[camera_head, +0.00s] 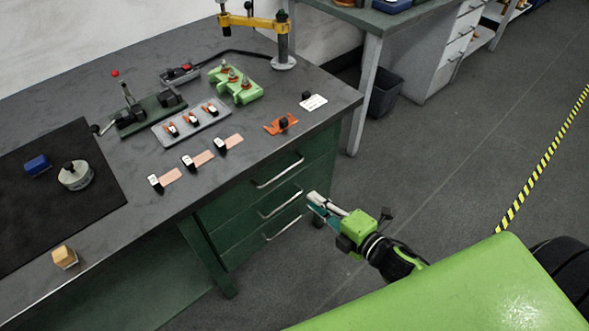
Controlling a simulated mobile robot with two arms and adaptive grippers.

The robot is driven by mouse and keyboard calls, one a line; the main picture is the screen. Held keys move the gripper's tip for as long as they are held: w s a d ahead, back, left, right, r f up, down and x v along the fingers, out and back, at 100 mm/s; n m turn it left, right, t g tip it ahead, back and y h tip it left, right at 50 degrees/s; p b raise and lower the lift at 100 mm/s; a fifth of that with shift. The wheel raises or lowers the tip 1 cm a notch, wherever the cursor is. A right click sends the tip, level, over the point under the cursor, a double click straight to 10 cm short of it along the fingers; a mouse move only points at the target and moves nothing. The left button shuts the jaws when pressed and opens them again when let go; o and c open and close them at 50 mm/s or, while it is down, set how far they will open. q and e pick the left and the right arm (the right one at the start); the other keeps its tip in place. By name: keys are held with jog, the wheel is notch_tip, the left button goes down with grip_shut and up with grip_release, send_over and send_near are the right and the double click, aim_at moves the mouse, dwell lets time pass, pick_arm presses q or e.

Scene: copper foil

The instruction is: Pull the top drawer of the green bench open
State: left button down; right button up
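The green bench (108,262) has a dark grey top. Its green drawer unit faces me near the right end, with three drawers stacked. The top drawer (240,186) has a silver bar handle (277,171) and looks closed, flush with the front. The middle handle (280,205) and bottom handle (282,229) sit below it. My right gripper (313,202) is just right of the drawer fronts in the picture, below the top handle. It appears apart from that handle. Its fingers are too small to tell their opening. My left gripper is out of view.
Foil strips (202,158), a grey tray (193,124) and a green fixture (236,86) lie on the bench top. A second bench (375,18) and black bin (383,93) stand behind. Open floor (435,155) lies to the right, with yellow-black tape (545,156).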

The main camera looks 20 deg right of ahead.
aim_at(282, 173)
jog(key=shift+n+y, duration=0.4)
jog(key=shift+n, duration=0.1)
jog(key=r+x, duration=0.1)
jog(key=x, duration=0.7)
jog(key=r+x, duration=0.1)
jog(key=x, duration=0.4)
jog(key=shift+w+a+r+p, duration=0.2)
jog(key=shift+a+r+p, duration=0.15)
jog(key=shift+a+p, duration=0.05)
jog(key=shift+w+a+f, duration=0.1)
jog(key=shift+w, duration=0.15)
jog(key=shift+c, duration=0.4)
grip_shut()
jog(key=shift+s, duration=0.1)
